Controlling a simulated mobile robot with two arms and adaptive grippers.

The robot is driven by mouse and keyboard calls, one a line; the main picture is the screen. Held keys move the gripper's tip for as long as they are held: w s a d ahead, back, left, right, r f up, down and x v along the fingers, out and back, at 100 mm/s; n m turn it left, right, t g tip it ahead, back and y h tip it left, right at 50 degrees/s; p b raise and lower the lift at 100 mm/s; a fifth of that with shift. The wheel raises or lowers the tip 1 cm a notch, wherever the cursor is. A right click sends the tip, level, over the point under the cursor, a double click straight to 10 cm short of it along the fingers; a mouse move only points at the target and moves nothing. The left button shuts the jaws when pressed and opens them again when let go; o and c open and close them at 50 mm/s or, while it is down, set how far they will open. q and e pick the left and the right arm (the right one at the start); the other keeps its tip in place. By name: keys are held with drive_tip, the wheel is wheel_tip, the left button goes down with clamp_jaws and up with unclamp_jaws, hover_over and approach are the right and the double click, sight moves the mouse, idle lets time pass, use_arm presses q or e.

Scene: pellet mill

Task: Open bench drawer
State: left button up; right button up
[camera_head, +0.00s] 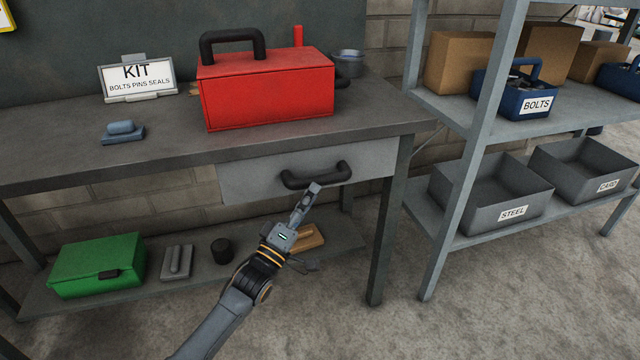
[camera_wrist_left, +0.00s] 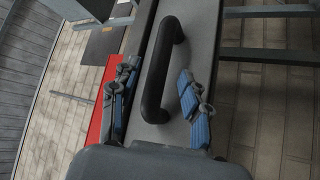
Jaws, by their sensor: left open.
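The bench drawer (camera_head: 245,176) is a pale grey front under the bench top, and it looks shut. Its black bow handle (camera_head: 316,179) also shows in the left wrist view (camera_wrist_left: 157,75). My left gripper (camera_head: 312,190) is at the right part of the handle in the head view. In the left wrist view its blue-padded fingers (camera_wrist_left: 158,100) are open, one on each side of the handle, with gaps between pads and handle. I cannot tell whether the handle is fully between the pads in depth. My right gripper is not in view.
A red toolbox (camera_head: 267,92) and a KIT sign (camera_head: 138,80) stand on the bench top (camera_head: 60,165). A green box (camera_head: 98,265) sits on the lower shelf. A grey rack (camera_head: 470,180) with STEEL and CARD bins stands right. Floor in front is clear.

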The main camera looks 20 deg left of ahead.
sight(320, 182)
use_arm(q)
drive_tip(key=x, duration=0.5)
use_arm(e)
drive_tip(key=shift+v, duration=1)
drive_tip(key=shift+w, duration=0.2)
use_arm(q)
clamp_jaws()
